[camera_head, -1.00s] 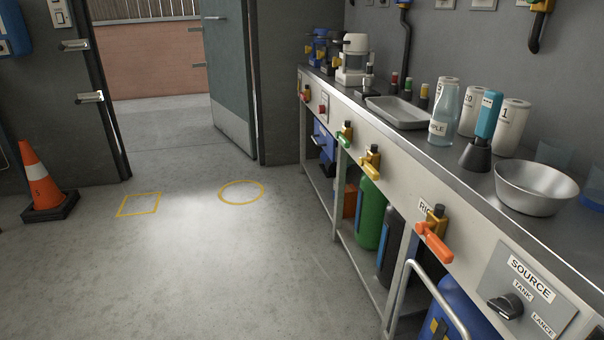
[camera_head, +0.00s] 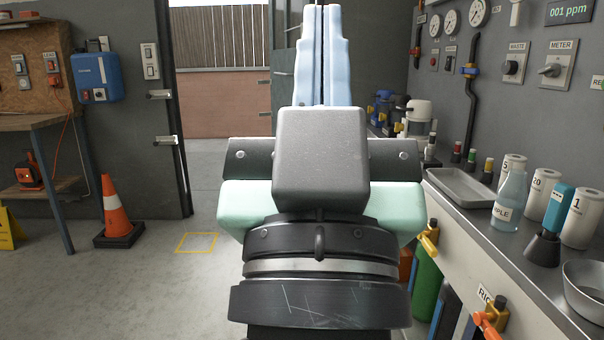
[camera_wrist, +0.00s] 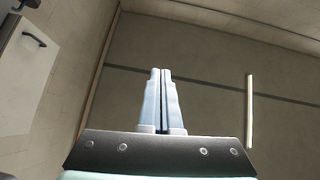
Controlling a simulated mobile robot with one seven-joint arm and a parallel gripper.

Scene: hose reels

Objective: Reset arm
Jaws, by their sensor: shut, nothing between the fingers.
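My gripper (camera_head: 322,55) stands raised in the middle of the head view, its two pale blue fingers pointing up and pressed together. It is shut and empty. In the wrist view the same closed fingers (camera_wrist: 161,100) point away from the camera, with nothing between them. My wrist and arm fill the centre of the head view and hide part of the doorway, floor and bench front. The gripper touches nothing that I can see.
A steel bench (camera_head: 462,215) with a tray (camera_head: 460,186), bottle (camera_head: 509,198), canisters and bowl (camera_head: 586,288) runs along the right. A traffic cone (camera_head: 116,212) stands on the left floor. A yellow floor square (camera_head: 197,243) is clear. An open doorway lies behind.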

